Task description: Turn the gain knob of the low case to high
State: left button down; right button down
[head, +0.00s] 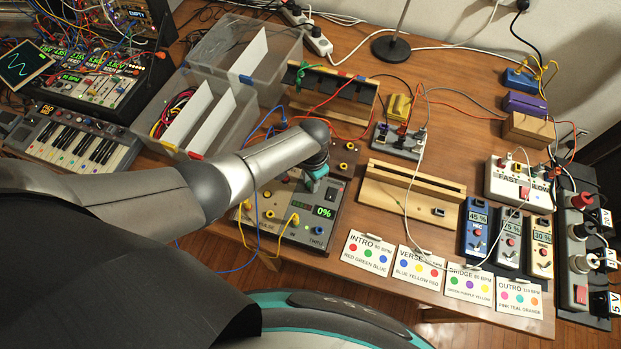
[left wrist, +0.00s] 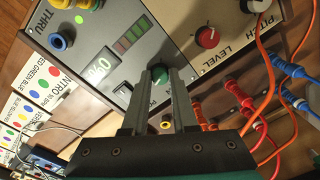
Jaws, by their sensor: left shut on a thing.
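The low case (head: 268,226) lies on the table below my left arm in the head view, with a beige panel and a dark panel. Its display (head: 323,211) reads 0%, and the display also shows in the left wrist view (left wrist: 98,70). My left gripper (head: 316,177) is at the dark panel, above the display. In the left wrist view its fingers (left wrist: 160,75) are shut on the gain knob beside the display. The fingers hide most of the knob, and its pointer and label cannot be read. My right gripper is not in view.
A red-capped level knob (left wrist: 207,37) and plugged cables (left wrist: 238,92) are close to the gripper. A yellow plug (head: 293,219) stands on the case. A wooden rack (head: 410,190) is to the right. Song cards (head: 368,254) lie at the table's front.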

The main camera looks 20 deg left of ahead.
aim_at(309, 186)
pick_arm(q)
jog(key=m, duration=0.6)
jog(key=shift+s, duration=0.1)
jog(key=m, duration=0.6)
dwell(0.5)
jog(key=c, duration=0.7)
grip_release()
jog(key=shift+r, duration=0.1)
notch_tip(309, 186, up, 15)
jog(key=p, duration=0.4)
jog(key=shift+s, duration=0.2)
